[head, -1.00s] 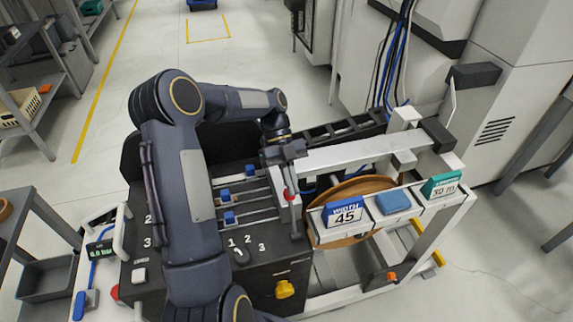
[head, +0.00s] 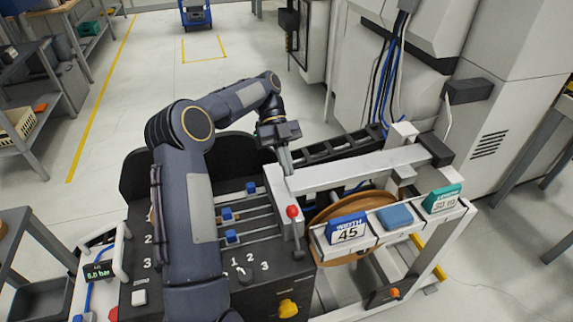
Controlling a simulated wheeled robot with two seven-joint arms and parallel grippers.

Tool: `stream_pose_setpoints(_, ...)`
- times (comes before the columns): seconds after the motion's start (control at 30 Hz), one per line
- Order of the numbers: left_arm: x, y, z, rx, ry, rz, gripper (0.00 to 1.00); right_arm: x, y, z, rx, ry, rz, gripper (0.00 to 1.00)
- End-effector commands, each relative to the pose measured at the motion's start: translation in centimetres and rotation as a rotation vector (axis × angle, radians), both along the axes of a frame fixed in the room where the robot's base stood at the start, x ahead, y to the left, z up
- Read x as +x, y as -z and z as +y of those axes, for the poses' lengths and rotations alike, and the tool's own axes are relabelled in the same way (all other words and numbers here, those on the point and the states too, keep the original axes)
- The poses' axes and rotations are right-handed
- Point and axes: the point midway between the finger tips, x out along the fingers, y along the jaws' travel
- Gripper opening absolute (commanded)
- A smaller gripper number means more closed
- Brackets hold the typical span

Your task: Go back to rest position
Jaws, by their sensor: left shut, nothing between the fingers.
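My left arm reaches in from the lower left over the dark edge banding machine (head: 262,272). My left gripper (head: 288,168) points down just above the near end of the white rail, its fingers shut and empty. A lever with a red ball knob (head: 292,211) stands in front of it, apart from the fingers. My right gripper is not in view.
A brown coil (head: 345,204) sits behind the blue WIDTH 45 sign (head: 347,229). A blue block (head: 395,216) and a teal sign (head: 442,199) stand on the white frame at right. A grey machine cabinet (head: 510,110) is behind.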

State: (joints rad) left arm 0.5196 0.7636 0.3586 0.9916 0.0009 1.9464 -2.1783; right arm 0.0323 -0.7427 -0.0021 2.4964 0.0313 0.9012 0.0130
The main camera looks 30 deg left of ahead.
Motion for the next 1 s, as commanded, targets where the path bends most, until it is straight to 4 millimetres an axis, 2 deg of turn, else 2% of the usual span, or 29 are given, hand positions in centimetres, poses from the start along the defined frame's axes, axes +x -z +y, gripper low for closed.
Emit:
stream_pose_setpoints(0.43,-0.1,-0.1,-0.1,0.004,-0.002,0.001,0.00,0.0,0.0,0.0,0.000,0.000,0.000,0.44)
stream_pose_setpoints(0.57,-0.8,-1.6,-0.9,0.083,-0.066,0.016,0.00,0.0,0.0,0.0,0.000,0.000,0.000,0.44)
stream_pose_setpoints(0.67,-2.4,-3.8,-2.4,0.219,-0.203,0.042,0.00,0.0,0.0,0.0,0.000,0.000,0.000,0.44)
stream_pose_setpoints(0.8,-6.3,-6.6,-4.7,0.423,-0.523,0.080,0.00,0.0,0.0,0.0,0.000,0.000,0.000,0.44)
stream_pose_setpoints(1.0,-13.0,-8.0,-7.1,0.549,-1.070,0.141,0.00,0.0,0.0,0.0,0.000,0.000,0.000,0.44)
